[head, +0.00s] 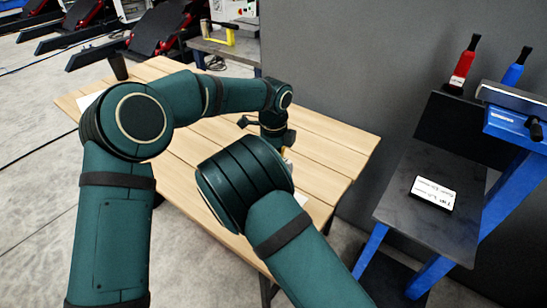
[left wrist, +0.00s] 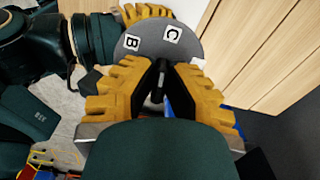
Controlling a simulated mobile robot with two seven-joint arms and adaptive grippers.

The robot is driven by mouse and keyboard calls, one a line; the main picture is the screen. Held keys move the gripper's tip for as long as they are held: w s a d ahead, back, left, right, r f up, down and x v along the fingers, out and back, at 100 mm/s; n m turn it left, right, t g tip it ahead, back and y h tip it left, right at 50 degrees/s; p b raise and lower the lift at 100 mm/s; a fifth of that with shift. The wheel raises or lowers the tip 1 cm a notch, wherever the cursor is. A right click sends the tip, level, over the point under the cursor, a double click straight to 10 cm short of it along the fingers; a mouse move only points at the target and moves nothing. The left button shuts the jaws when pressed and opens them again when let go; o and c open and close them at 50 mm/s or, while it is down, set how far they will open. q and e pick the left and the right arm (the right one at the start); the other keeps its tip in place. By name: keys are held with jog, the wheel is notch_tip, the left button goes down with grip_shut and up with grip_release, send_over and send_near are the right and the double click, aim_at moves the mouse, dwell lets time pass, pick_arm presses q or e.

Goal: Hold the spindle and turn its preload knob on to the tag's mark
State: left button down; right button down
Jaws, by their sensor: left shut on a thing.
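A grey disc (left wrist: 190,42) with white labels B and C shows in the left wrist view, in front of my left gripper (left wrist: 160,75). The yellow fingers of that gripper are shut on a narrow dark piece, which looks like the preload knob (left wrist: 160,85), at the disc's near edge. Another yellow jaw, which looks like my right gripper (left wrist: 146,12), shows beyond the disc; its grip is hidden. In the head view my arms cover the spindle and both gripper tips. A white printed card (head: 434,192) lies on the dark shelf; its print is too small to read.
The wooden table (head: 335,150) lies under both arms, with bare planks at the right. A blue-legged stand with a dark shelf (head: 405,205) is at the right. A red-handled tool (head: 463,65) and a blue-handled tool (head: 515,68) stand behind it. A grey wall backs it.

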pick_arm(q)
jog(key=shift+f+m, duration=0.1)
jog(key=shift+m, duration=0.7)
jog(key=c, duration=1)
grip_release()
jog(key=shift+r, duration=0.2)
notch_tip(320, 180, up, 12)
jog(key=shift+f, duration=0.15)
